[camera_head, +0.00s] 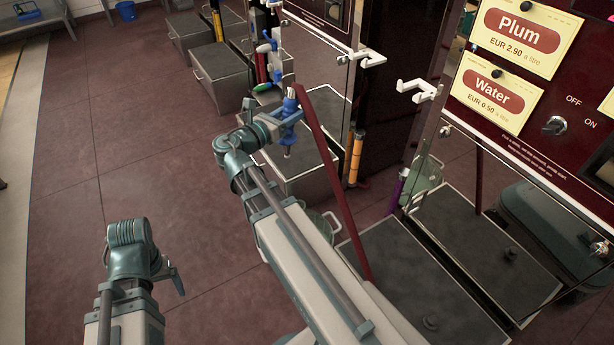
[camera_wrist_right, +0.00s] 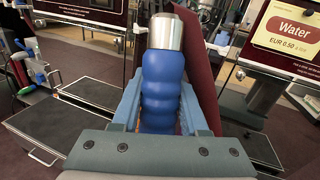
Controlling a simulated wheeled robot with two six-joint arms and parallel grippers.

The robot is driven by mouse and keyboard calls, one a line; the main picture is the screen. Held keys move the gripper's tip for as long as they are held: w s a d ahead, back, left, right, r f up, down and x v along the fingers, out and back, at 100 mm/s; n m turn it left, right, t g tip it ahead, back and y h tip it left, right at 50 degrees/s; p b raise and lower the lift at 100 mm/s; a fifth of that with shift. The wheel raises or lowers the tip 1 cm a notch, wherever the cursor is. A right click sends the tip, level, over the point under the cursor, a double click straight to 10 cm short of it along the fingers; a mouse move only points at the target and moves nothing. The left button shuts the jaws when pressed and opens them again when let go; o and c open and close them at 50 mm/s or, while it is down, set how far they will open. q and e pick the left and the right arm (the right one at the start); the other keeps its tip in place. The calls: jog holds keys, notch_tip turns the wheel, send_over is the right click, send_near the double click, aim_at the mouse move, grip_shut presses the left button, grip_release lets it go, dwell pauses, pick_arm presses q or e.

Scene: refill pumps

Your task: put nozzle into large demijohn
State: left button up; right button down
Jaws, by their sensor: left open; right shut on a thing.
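A nozzle with a blue ribbed grip (camera_wrist_right: 160,88) and a silver metal end fills the middle of the right wrist view. My right gripper (camera_wrist_right: 160,108) is shut around the blue grip, one finger on each side. In the head view the nozzle (camera_head: 290,108) is held in the air by my right gripper (camera_head: 281,121), above a grey step. A dark red hose (camera_head: 337,190) runs down from near the nozzle. My left gripper (camera_head: 176,278) is open and empty at the lower left. A greenish vessel (camera_head: 322,221) is mostly hidden behind my right arm, so I cannot tell whether it is the large demijohn.
The dispenser with the Water sign (camera_head: 491,98) stands at the right, with a white nozzle hook (camera_head: 417,90). Grey steps (camera_head: 225,72) and clear panels stand along the dispensers. The floor at left (camera_head: 90,200) is free.

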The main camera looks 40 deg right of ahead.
jog(key=w+d+f+g+b, duration=0.1)
jog(key=d+f+b, duration=0.2)
jog(key=f+b, duration=0.8)
jog(key=w+d+f+m+g+b, duration=0.1)
jog(key=w+d+f+b, duration=0.1)
jog(key=f+b, duration=0.9)
jog(key=shift+d+f+m+g, duration=0.3)
jog(key=shift+d+f, duration=0.4)
jog(key=shift+f, duration=0.75)
jog(key=shift+f+b, duration=0.1)
jog(key=shift+b, duration=0.3)
notch_tip(320, 180, down, 5)
jog(key=b, duration=0.5)
jog(key=shift+c, duration=1.8)
grip_release()
jog(key=shift+a, duration=0.15)
